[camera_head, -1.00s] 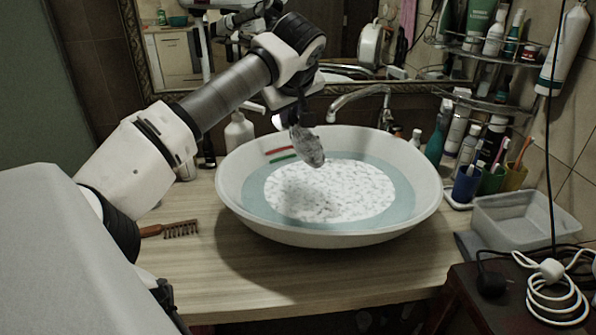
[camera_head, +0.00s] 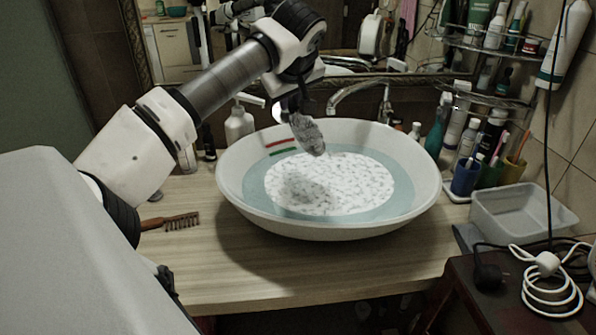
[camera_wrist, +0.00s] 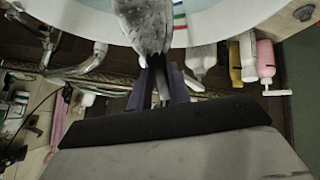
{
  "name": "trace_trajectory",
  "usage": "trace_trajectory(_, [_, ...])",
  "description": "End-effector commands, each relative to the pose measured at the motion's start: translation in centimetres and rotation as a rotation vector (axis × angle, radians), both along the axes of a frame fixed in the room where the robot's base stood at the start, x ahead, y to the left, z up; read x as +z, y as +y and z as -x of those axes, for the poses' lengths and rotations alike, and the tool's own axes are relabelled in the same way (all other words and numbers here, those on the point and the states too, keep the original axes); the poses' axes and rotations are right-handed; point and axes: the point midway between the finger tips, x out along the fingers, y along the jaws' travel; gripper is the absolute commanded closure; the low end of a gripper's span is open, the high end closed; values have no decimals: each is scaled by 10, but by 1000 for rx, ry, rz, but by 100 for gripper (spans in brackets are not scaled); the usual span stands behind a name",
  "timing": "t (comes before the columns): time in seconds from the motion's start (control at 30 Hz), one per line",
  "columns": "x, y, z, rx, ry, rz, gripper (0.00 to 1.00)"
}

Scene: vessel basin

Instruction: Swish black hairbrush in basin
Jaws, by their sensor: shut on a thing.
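My gripper (camera_head: 291,112) is shut on the handle of the hairbrush (camera_head: 308,135). The brush head is dark grey with pale speckles, and it points down over the back left part of the basin. In the wrist view the head (camera_wrist: 147,22) sticks out beyond the fingers (camera_wrist: 163,88). The large white basin (camera_head: 240,205) stands on the counter and holds bluish water with a patch of white foam (camera_head: 335,185). The brush seems to hang just above the water; whether its tip touches is hard to tell. A dark shadow lies on the foam.
Cups with toothbrushes (camera_head: 465,178), bottles and a clear tub (camera_head: 520,215) are at right. The counter's front is clear.

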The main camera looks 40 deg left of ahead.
Motion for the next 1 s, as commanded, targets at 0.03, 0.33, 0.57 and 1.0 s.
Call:
trace_trajectory(0.03, [0,0,0,0,0,0,100])
trace_trajectory(0.33, [8,0,0,0,0,-1,100])
trace_trajectory(0.57, [29,0,0,1,0,-1,100])
trace_trajectory(1.0, [30,0,0,0,0,0,100])
